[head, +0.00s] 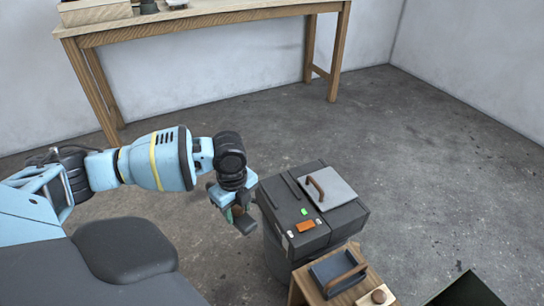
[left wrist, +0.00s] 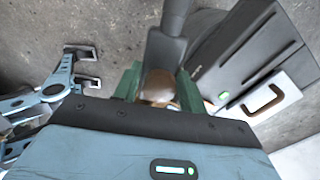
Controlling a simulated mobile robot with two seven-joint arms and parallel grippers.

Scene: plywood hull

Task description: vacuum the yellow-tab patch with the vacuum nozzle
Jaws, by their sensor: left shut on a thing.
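My left gripper (head: 236,206) is shut on a dark grey piece (head: 243,222), which looks like the vacuum nozzle. It is held just left of a dark box, and I cannot tell whether they touch. In the left wrist view the green fingers (left wrist: 158,88) close around a brownish, rounded part, with the dark nozzle body (left wrist: 166,48) and a tube extending beyond it. The yellow-tab patch is not visible in either view. My right gripper does not show clearly in either view.
The dark box (head: 285,195) has a green light, an orange tab and a grey plate (head: 328,188) with a brown handle. A small wooden stand (head: 300,285) carries a dark handled tray (head: 336,272). A wooden table (head: 200,27) stands at the back wall. The concrete floor between is clear.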

